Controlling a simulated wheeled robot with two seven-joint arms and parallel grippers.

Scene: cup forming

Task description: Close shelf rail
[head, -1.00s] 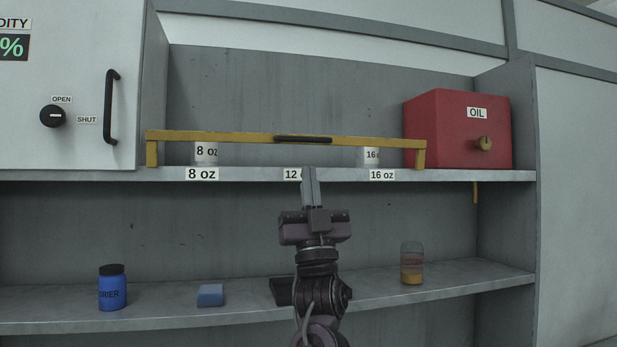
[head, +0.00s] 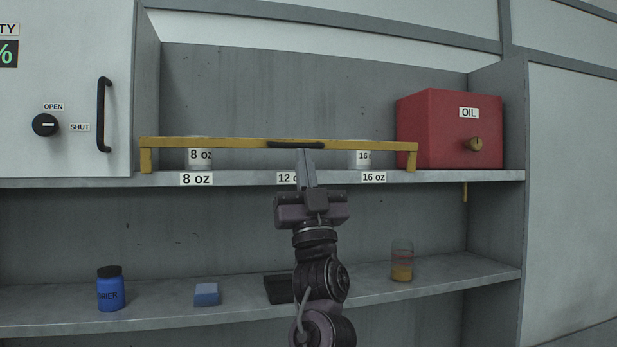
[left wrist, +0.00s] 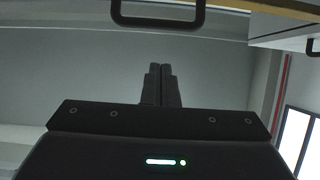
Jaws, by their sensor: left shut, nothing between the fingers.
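The shelf rail (head: 230,143) is a yellow bar with short legs at its ends, spanning the front of the upper shelf (head: 440,176). Its black handle (head: 295,144) is at mid-length. My left gripper (head: 304,152) is shut and empty, pointing up, with its fingertips just below the handle in the head view. Whether they touch it cannot be told there. In the left wrist view the shut fingers (left wrist: 161,85) stand apart from the dark handle loop (left wrist: 157,22) in the picture. My right gripper is not in view.
Cups marked 8 oz (head: 199,160) and 16 oz (head: 358,160) stand behind the rail. A red oil box (head: 430,130) is at its right end. The lower shelf holds a blue jar (head: 110,290), a blue block (head: 206,294) and a glass jar (head: 402,262).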

